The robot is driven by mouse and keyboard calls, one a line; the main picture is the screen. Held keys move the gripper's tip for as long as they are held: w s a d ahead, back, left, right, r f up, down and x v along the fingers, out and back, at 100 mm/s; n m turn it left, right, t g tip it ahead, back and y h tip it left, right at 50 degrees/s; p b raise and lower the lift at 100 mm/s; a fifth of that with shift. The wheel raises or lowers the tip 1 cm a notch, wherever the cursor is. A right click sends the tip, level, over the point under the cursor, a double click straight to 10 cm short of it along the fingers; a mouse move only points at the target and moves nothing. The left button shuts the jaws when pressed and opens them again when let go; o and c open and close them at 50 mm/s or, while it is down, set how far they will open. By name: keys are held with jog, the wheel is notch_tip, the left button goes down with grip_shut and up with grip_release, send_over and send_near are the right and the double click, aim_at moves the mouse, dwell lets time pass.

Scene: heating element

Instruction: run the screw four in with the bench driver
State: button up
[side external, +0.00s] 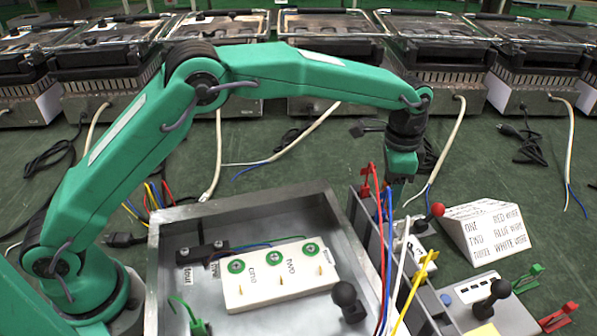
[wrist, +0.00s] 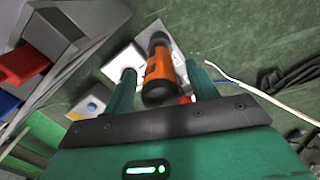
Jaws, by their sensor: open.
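My gripper (side external: 400,185) points down beyond the grey rack, at the right of the metal tray. In the wrist view its two green fingers (wrist: 160,68) stand apart, with the orange and black bench driver (wrist: 165,75) between them. I cannot tell whether either finger touches it. The driver does not show clearly in the side view. In the metal tray (side external: 175,225) lies a white block (side external: 290,290) with several green-ringed screws, two labelled ONE and TWO. A "four" label (side external: 187,276) is on the tray floor by a dark terminal block (side external: 200,252). Screw four itself is not clear.
The grey rack (side external: 365,215) holds red, blue, white and yellow wires that stand up beside my gripper. A white sign (side external: 487,228) lists wire colours by number. A red ball knob (side external: 437,210) is close to my gripper. Black knobs stand at the front right.

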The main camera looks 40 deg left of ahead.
grip_shut()
jog(key=shift+r, duration=0.1)
dwell(0.4)
notch_tip(320, 180, up, 10)
jog(key=shift+f, duration=0.1)
dwell(0.5)
jog(key=shift+a, duration=0.1)
dwell(0.4)
